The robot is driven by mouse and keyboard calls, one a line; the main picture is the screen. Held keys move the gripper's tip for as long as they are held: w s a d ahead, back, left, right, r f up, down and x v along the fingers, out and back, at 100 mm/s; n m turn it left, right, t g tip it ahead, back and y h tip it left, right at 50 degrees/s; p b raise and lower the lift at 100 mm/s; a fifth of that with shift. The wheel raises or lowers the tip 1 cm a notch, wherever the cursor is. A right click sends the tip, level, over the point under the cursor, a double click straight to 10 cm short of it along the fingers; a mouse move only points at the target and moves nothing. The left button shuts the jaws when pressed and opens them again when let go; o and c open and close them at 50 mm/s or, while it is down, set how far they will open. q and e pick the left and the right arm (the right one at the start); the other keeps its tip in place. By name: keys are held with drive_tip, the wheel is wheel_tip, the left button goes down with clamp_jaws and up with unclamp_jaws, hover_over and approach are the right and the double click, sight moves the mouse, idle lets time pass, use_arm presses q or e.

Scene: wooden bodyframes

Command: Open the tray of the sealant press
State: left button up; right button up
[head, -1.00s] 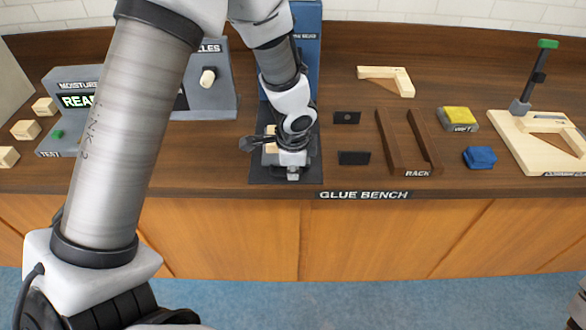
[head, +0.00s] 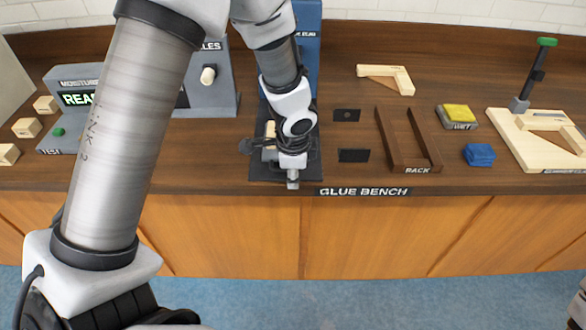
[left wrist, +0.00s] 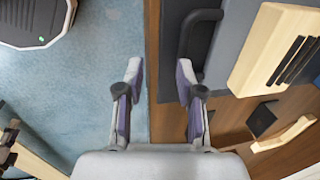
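The sealant press is a tall blue unit (head: 308,40) at the back of the bench, mostly behind my left arm. A dark flat tray or base plate (head: 308,174) lies in front of it, with a pale wooden piece partly hidden by my gripper. My left gripper (head: 292,176) is over the plate's front edge. In the left wrist view my left gripper (left wrist: 160,82) is open and empty, its fingers apart. A dark bar handle (left wrist: 186,42) on a grey-blue surface lies just beyond the right finger; I cannot tell if they touch.
A rack (head: 428,150), two dark plates, a yellow-topped block (head: 458,114) and a blue cloth (head: 480,155) lie right of the press. A grey moisture tester (head: 70,110) and wooden blocks stand left. The floor in front of the bench is clear.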

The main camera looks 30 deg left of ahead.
use_arm(q)
wheel_tip(320, 180, up, 12)
drive_tip(key=s+d, duration=0.1)
drive_tip(key=s, duration=0.1)
drive_tip(key=shift+d+f, duration=0.1)
